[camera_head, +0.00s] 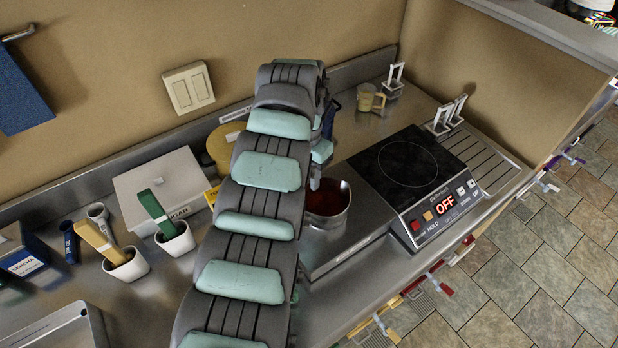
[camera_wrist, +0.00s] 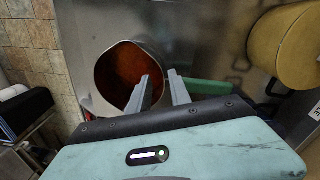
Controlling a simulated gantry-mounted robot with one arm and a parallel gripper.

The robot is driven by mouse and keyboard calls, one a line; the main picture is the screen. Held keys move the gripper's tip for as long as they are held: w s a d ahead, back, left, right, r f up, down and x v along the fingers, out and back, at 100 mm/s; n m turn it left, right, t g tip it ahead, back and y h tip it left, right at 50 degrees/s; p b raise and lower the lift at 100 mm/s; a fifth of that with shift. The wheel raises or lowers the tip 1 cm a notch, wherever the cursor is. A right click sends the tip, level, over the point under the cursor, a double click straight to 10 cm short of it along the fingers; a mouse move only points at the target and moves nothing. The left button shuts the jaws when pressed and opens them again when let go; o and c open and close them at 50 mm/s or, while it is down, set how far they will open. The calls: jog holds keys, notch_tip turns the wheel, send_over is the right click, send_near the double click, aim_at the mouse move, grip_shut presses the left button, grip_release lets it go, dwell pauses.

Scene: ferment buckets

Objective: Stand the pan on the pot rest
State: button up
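The pan (camera_head: 328,207) is a steel vessel with red-brown contents, upright on a steel surface left of the hotplate. My arm partly covers it in the head view. In the wrist view the pan (camera_wrist: 103,92) lies just beyond my gripper's fingers. My gripper (camera_wrist: 163,76) has its two fingers apart with a narrow gap and nothing seen held; they overlap the pan's rim in the picture, and contact is unclear. A green bar (camera_wrist: 208,87) lies right of the fingers; whether it is the pan's handle I cannot tell. I cannot clearly identify the pot rest.
The hotplate (camera_head: 408,168) reads OFF. A slatted steel drainer (camera_head: 488,160) lies right of it. A yellow canister (camera_wrist: 285,45) stands near the wall. White pots and a sugar box (camera_head: 160,185) are left of my arm.

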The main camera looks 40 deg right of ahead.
notch_tip(320, 180, up, 11)
jog(key=b, duration=0.1)
jog(key=shift+w+r+b, duration=0.2)
jog(key=shift+w+b, duration=0.05)
jog(key=shift+b, duration=0.05)
dwell(0.4)
